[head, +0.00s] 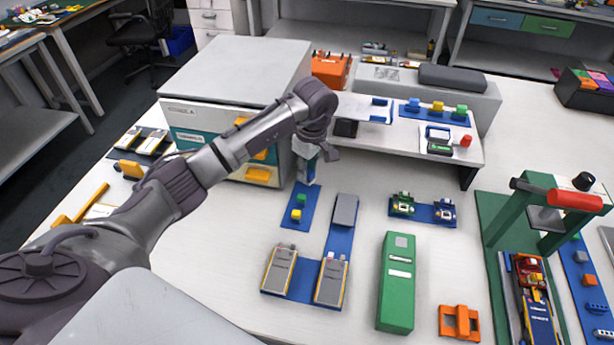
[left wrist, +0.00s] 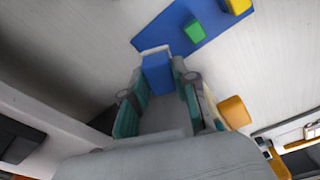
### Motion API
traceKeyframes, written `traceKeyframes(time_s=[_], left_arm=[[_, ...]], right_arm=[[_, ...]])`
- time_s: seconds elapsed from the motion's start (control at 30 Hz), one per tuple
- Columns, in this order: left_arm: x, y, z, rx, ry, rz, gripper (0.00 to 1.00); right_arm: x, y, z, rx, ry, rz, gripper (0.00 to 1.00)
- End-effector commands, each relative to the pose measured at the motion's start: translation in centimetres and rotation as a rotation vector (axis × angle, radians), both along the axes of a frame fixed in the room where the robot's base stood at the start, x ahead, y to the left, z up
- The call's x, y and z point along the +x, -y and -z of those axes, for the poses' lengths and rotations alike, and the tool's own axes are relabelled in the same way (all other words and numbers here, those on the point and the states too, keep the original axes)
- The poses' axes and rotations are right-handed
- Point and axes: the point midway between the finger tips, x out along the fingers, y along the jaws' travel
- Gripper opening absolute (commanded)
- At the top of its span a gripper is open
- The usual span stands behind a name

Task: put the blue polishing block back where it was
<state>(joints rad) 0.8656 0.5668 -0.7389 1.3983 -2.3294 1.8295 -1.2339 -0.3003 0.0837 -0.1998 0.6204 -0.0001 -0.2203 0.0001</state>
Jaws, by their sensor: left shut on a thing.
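My left gripper (head: 310,172) points down in front of the white cabinet, over the far end of a narrow blue mat (head: 306,190). In the left wrist view its fingers (left wrist: 158,85) are shut on the blue polishing block (left wrist: 157,74). In that view the block lines up with the near end of the mat (left wrist: 180,12); I cannot tell whether it touches the mat. A green block (head: 301,199) and a yellow block (head: 296,214) stand on the mat, the green one nearer the gripper. My right gripper is not in view.
The white cabinet (head: 236,70) with yellow handles stands close behind the gripper. A raised shelf (head: 400,140) is to its right. Grey pouch cells (head: 279,270), a green case (head: 397,280) and a green press (head: 500,225) stand nearer.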

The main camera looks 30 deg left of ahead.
Motion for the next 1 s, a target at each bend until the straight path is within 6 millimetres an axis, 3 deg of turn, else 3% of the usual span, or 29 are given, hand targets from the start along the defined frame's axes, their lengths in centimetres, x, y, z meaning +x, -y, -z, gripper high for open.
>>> traceKeyframes(time_s=[0.23,0.6,0.63,0.77,1.0], left_arm=[[-0.1,0.2,3.3,-0.003,-0.003,0.0,0.0],[0.0,0.1,4.0,0.0,0.0,0.0,0.0],[0.0,0.1,4.0,0.0,0.0,0.0,0.3],[0.0,0.1,3.9,-0.001,0.0,0.0,0.52],[0.0,0.1,3.9,-0.001,0.0,0.0,0.53]], right_arm=[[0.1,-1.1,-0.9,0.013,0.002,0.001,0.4],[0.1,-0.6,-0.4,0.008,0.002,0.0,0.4],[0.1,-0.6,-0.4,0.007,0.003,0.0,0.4],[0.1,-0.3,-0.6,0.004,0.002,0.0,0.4],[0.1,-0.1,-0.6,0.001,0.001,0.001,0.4]])
